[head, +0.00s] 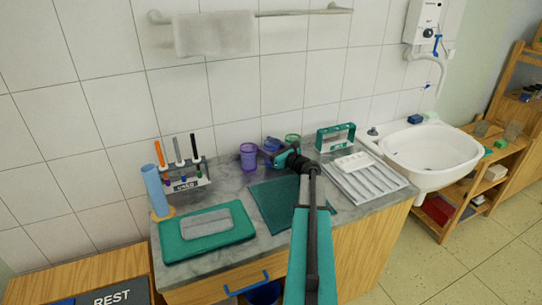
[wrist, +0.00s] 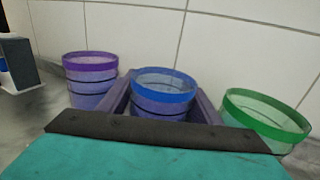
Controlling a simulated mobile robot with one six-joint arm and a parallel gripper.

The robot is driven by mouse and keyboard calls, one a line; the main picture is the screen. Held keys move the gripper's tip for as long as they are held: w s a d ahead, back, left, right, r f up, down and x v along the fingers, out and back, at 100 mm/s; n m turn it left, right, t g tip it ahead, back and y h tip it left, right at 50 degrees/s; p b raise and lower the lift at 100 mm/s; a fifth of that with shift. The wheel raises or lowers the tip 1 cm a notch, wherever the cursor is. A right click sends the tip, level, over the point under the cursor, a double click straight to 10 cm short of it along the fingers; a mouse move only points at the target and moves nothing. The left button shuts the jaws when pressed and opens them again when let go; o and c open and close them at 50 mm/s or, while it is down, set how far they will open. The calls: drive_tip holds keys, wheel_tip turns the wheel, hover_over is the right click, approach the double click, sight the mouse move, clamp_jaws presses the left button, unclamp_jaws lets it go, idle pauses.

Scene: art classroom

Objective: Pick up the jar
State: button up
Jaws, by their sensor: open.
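Three translucent jars stand in a row by the tiled wall at the back of the counter. In the wrist view, a purple-rimmed jar (wrist: 90,80) is at left, a blue-rimmed jar (wrist: 163,95) is in the middle, and a green-rimmed jar (wrist: 265,118) is at right. The head view also shows the purple jar (head: 248,156), the blue jar (head: 271,144) and the green jar (head: 292,141). My gripper (wrist: 166,86) is open, with one finger on each side of the blue jar. Contact cannot be told. The lower blue jar is hidden by my gripper.
A brush rack (head: 186,182) and blue roll (head: 156,190) stand at left. A green board with a grey block (head: 206,224) lies in front. A dark green mat (head: 272,205) lies under my arm. A grey tray (head: 385,186), green rack (head: 335,137) and sink (head: 430,155) are right.

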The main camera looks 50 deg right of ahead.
idle(0.3)
drive_tip(key=c, duration=1)
drive_tip(key=shift+o, duration=0.2)
drive_tip(key=shift+s+r, duration=0.15)
drive_tip(key=shift+s+r, duration=0.1)
drive_tip(key=shift+r, duration=0.45)
drive_tip(key=r, duration=0.2)
drive_tip(key=r+b, duration=0.1)
drive_tip(key=r, duration=0.2)
drive_tip(key=shift+s+a+r, duration=0.25)
drive_tip(key=shift+s+r, duration=0.1)
drive_tip(key=s+a, duration=0.3)
drive_tip(key=s, duration=0.4)
drive_tip(key=s+a, duration=0.3)
drive_tip(key=s, duration=0.5)
drive_tip(key=shift+s+r, duration=0.15)
